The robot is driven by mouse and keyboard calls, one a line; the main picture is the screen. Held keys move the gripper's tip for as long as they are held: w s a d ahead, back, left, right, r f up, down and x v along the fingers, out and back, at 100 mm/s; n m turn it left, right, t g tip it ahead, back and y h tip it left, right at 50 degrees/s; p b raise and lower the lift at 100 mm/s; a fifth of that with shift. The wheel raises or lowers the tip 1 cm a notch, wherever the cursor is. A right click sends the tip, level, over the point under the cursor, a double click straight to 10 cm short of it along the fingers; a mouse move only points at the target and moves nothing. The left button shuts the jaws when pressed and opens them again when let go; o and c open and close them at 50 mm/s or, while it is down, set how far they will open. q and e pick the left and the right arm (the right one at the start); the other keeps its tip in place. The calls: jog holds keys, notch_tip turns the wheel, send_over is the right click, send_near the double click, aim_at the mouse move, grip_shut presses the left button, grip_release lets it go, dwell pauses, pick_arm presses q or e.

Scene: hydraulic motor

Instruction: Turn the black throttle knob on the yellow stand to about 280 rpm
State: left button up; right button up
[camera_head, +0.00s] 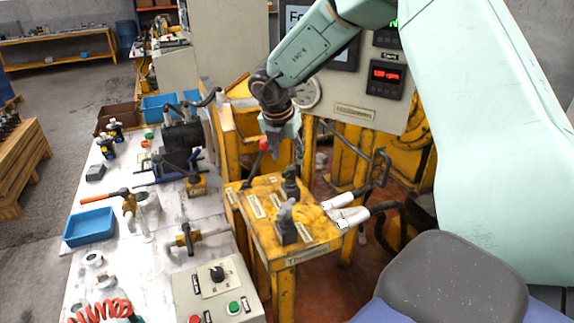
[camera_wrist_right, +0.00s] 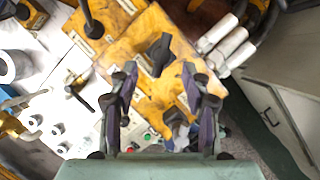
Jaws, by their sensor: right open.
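The yellow stand (camera_head: 262,227) carries several labelled controls and has a throttle label on its front edge. A black knob (camera_head: 290,183) stands on its top, and a greyer knob (camera_head: 287,226) stands nearer the front. My right gripper (camera_head: 273,148) hangs above the rear of the stand, apart from the knobs. In the right wrist view the open gripper (camera_wrist_right: 160,72) has the black knob (camera_wrist_right: 160,53) just beyond and between its fingertips, with nothing held. The grey knob (camera_wrist_right: 178,128) shows lower between the fingers. My left gripper is out of view.
A panel with a red digital readout (camera_head: 385,75) stands behind; its digits are too small to read surely. White-ended black handles (camera_head: 347,216) jut at the stand's right. A red-tipped lever (camera_head: 263,146) is close to the gripper. The white workbench (camera_head: 160,260) at left holds tools and a button box (camera_head: 217,290).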

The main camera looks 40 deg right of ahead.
aim_at(290, 168)
jog(key=x, duration=0.6)
jog(key=shift+s+a+r, duration=0.1)
jog(key=shift+s+r, duration=0.1)
jog(key=shift+s, duration=0.1)
jog(key=shift+c, duration=0.9)
jog(key=shift+w+f, duration=0.2)
jog(key=shift+w, duration=0.05)
jog(key=c, duration=0.4)
grip_shut()
